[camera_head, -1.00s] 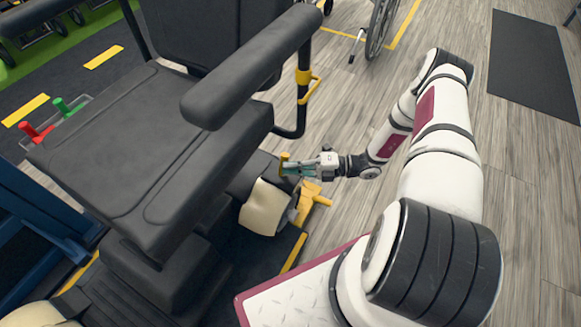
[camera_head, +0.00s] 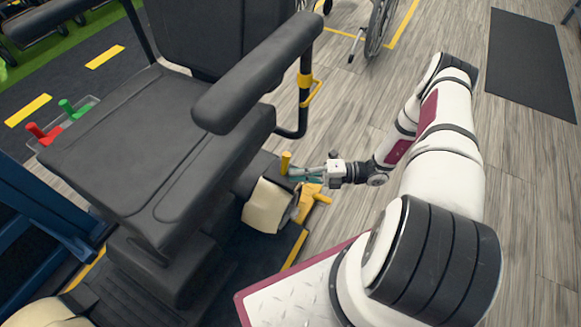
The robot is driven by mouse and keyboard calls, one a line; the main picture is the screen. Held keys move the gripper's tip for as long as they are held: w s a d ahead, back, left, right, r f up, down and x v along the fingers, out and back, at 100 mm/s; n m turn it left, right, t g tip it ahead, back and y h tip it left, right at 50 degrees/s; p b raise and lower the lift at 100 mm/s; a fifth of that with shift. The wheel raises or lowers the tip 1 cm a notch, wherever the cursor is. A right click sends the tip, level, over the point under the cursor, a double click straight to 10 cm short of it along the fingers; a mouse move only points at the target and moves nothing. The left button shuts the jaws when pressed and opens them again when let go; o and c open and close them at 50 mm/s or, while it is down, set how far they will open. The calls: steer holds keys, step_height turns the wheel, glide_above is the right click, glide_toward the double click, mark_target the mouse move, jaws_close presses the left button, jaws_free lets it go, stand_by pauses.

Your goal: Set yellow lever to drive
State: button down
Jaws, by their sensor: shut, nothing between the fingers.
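A short yellow lever (camera_head: 286,162) stands up beside the rear housing of the dark scooter (camera_head: 150,150), under its right armrest. A second yellow piece (camera_head: 315,193) with a rod sticks out lower, near the cream wheel. My gripper (camera_head: 293,174) reaches in from the right, with its fingers shut and empty. The fingertips are at the lower part of the upright lever; I cannot tell whether they touch it. The foot of the lever is partly hidden behind the fingers.
The seat's armrest (camera_head: 258,72) hangs above and left of my gripper. A yellow-clamped black post (camera_head: 306,90) stands behind. Red (camera_head: 42,134) and green (camera_head: 70,108) handles sit at far left. A wheelchair wheel (camera_head: 380,25) is at the top.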

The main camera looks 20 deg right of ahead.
steer(key=f+v, duration=0.1)
steer(key=v, duration=0.6)
steer(key=shift+s+p, duration=0.2)
steer(key=shift+p, duration=0.15)
steer(key=shift+d, duration=0.15)
